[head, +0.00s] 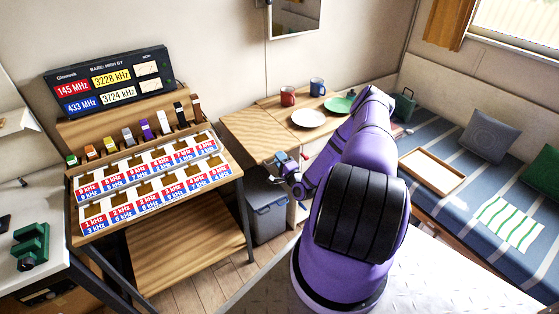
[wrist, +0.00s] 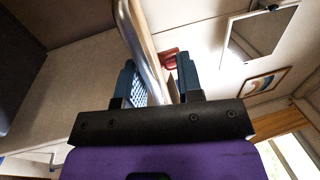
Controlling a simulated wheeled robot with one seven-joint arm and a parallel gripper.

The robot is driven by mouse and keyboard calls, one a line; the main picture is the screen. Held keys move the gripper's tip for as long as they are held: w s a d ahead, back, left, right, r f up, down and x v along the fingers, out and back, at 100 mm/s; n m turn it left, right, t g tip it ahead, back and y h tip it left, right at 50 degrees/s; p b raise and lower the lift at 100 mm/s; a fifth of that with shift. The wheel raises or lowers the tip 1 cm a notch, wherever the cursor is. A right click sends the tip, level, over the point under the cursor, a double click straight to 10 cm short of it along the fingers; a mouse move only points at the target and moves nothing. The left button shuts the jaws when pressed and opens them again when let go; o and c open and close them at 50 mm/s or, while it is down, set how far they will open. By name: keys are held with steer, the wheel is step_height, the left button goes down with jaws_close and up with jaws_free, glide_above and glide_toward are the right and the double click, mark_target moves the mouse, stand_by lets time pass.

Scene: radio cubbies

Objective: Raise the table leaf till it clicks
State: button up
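The wooden table (head: 330,97) stands against the back wall. Its light wood left part, which looks like the leaf (head: 254,130), lies about level with the rest of the top. My gripper (head: 282,162) is at the leaf's near edge, low beside its front corner. In the wrist view my gripper (wrist: 158,82) has its two blue fingers apart. A shiny metal bar or edge (wrist: 150,50) runs between them, closer to the left finger, with a gap at the right. I cannot tell whether this is the leaf's edge. A small red part (wrist: 169,55) shows beyond the fingers.
A red mug (head: 288,96), a blue mug (head: 317,87), a white plate (head: 308,118) and a green dish (head: 338,105) stand on the table. A blue-grey bin (head: 266,205) sits below the leaf. The radio cubby rack (head: 150,185) is left; a striped bench (head: 440,145) is right.

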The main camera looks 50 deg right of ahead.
steer(key=v, duration=1)
steer(key=shift+s+f, duration=0.15)
steer(key=shift+s, duration=0.25)
steer(key=shift+a, duration=0.1)
